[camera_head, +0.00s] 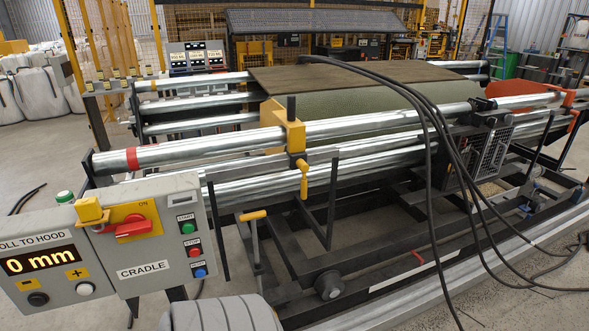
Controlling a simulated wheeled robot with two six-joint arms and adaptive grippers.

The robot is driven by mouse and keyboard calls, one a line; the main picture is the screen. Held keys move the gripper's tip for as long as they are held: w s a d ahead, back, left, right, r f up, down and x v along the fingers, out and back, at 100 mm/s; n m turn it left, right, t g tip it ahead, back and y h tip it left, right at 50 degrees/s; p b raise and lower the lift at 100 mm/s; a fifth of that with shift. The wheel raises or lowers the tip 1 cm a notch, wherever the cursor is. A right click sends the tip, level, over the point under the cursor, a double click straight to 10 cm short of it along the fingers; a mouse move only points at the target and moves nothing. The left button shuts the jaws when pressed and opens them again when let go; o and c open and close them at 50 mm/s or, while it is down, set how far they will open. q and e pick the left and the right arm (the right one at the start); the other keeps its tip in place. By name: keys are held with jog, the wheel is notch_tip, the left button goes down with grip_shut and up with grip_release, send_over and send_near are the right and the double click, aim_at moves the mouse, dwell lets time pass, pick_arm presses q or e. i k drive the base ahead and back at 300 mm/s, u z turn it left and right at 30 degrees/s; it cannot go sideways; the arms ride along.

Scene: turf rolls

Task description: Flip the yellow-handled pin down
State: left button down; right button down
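Two yellow handles show, and I cannot tell for sure which belongs to the pin. One yellow handle (303,178) hangs below a yellow block clamp (290,130) on the front steel roller, pointing down. The other yellow handle (253,215) lies roughly level on top of a dark upright post of the lower frame, left of the first. Neither gripper shows in the head view. Nothing is seen touching either handle.
A grey control box (155,235) with a red switch and buttons stands at the left, beside a display reading 0 mm (40,262). Black cables (428,150) hang across the right. Steel rollers (390,125) and a dark frame fill the middle. Open concrete floor shows at lower right.

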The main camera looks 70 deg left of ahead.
aim_at(252, 216)
jog(key=u, duration=0.25)
jog(key=i, duration=1)
jog(key=u, duration=1.3)
jog(key=i, duration=0.75)
jog(key=u, duration=0.8)
